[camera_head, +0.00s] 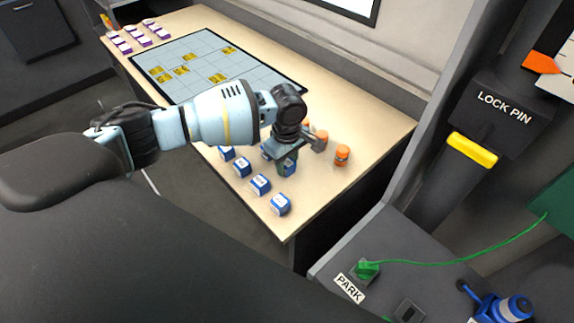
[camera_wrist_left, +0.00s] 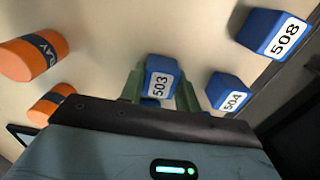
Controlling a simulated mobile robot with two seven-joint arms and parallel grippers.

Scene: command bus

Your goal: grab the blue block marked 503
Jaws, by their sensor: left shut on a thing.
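The blue block marked 503 (camera_wrist_left: 160,80) is between the two greenish fingers of my left gripper (camera_wrist_left: 160,92) in the left wrist view, its white label facing the camera. In the head view my left gripper (camera_head: 287,165) is low over the near right part of the table, shut on this block (camera_head: 290,168). I cannot tell whether the block still touches the table. My right gripper is not in view.
Block 504 (camera_wrist_left: 228,92) and block 508 (camera_wrist_left: 272,34) stand close by on the right in the wrist view. More blue blocks (camera_head: 261,184) line the table's near edge. Orange cylinders (camera_head: 342,154) stand beside the gripper. A gridded board (camera_head: 205,60) with yellow pieces lies farther back.

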